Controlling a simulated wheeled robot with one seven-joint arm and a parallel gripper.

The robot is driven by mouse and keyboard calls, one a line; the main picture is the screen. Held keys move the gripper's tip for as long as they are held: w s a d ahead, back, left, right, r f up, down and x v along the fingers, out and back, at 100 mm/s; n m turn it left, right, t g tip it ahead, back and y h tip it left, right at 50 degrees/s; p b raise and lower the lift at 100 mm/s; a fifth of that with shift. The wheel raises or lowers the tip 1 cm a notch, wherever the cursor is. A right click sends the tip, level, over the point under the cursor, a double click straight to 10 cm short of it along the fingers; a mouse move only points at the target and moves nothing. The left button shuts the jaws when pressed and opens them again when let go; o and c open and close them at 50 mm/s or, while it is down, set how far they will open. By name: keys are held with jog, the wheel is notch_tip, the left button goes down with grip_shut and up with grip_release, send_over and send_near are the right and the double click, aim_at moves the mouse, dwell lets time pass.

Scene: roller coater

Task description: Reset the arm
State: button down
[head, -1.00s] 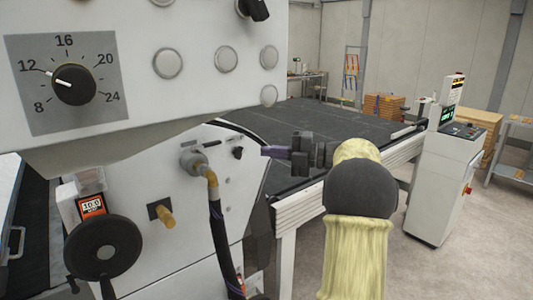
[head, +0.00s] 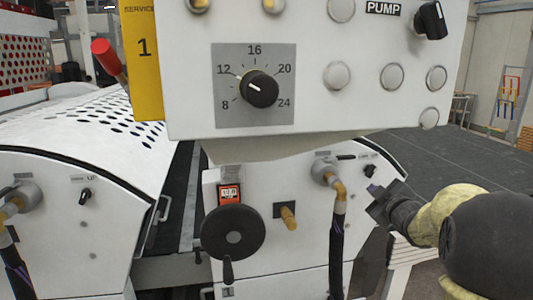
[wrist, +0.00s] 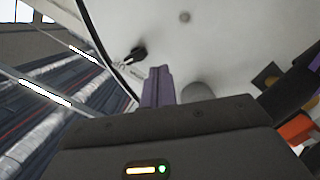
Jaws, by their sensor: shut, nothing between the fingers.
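My gripper (head: 379,207) is at the right of the head view, in front of the white machine side panel (head: 270,245). Its fingers are shut with nothing between them. In the wrist view the purple fingers (wrist: 158,87) are together, pointing toward the white panel and a small black switch (wrist: 133,54). My arm comes in from the lower right of the head view. The fingertips appear apart from the panel, though the exact gap cannot be told.
A control box with a numbered dial (head: 259,89) hangs above. A black handwheel (head: 232,233), a brass fitting (head: 288,217) and a hose (head: 337,240) stand out left of my gripper. A dark conveyor bed (head: 450,155) lies behind it. A red-handled lever (head: 107,57) is at upper left.

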jog(key=s+a+f+m+g, duration=0.3)
jog(key=s+a+f+g, duration=0.1)
jog(key=s+f, duration=0.3)
jog(key=s+a+f+m+g+h, duration=0.1)
jog(key=s+a+f+m+g, duration=0.3)
jog(key=s+f, duration=0.4)
jog(key=s+a+f+m+g, duration=0.3)
jog(key=s+a+f+g, duration=0.2)
jog(key=s, duration=0.9)
notch_tip(320, 180, down, 2)
jog(key=shift+a+f+g, duration=0.25)
jog(key=shift+a+g, duration=0.15)
